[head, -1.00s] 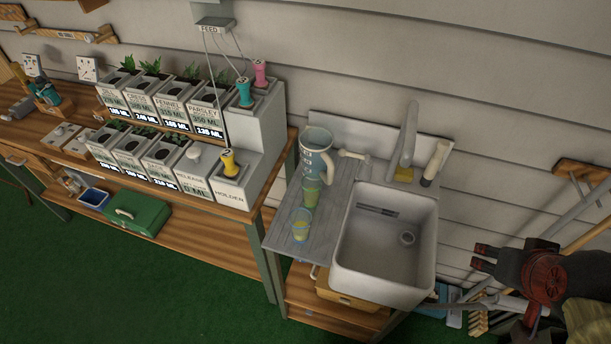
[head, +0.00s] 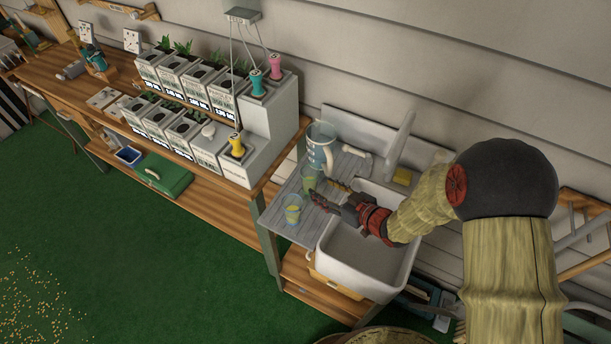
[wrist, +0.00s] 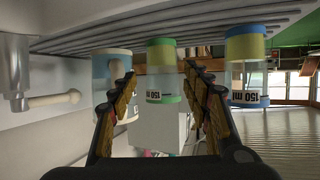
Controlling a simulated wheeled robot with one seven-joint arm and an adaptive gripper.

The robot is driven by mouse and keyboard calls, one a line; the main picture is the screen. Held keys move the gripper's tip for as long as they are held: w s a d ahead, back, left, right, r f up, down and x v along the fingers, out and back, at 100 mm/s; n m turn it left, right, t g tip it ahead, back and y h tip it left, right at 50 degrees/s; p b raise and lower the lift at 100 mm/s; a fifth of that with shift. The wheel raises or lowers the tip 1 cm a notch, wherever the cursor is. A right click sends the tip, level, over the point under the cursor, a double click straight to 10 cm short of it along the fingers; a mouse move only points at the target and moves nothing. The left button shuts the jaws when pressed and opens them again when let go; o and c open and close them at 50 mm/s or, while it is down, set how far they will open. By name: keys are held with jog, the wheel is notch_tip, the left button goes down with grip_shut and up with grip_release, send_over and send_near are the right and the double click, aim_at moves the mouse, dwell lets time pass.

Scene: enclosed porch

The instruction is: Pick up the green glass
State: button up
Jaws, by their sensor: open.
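The green glass (head: 309,180), clear with a green band, stands on the grey drainboard (head: 277,211) in front of the pitcher (head: 320,150). My gripper (head: 329,194) reaches over the sink from the right, open, its fingertips close to the glass. In the wrist view, which looks upside down, the green glass (wrist: 162,72) appears between the two open fingers and beyond their tips, untouched as far as I can see. A second glass with a blue rim and yellowish contents (head: 293,212) stands nearer the board's front edge; it also shows right of the fingers in the wrist view (wrist: 245,70).
The white sink (head: 365,255) lies below my arm, with a tap (head: 398,140) at its back. The pitcher stands close behind the green glass. A planter rack with dispensers (head: 255,135) stands left of the drainboard.

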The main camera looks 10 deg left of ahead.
aim_at(315, 184)
jog(key=b+x, duration=0.2)
jog(key=x, duration=0.5)
jog(key=shift+w+a, duration=0.1)
jog(key=shift+a, duration=0.3)
jog(key=shift+r, duration=0.15)
jog(key=c, duration=1.1)
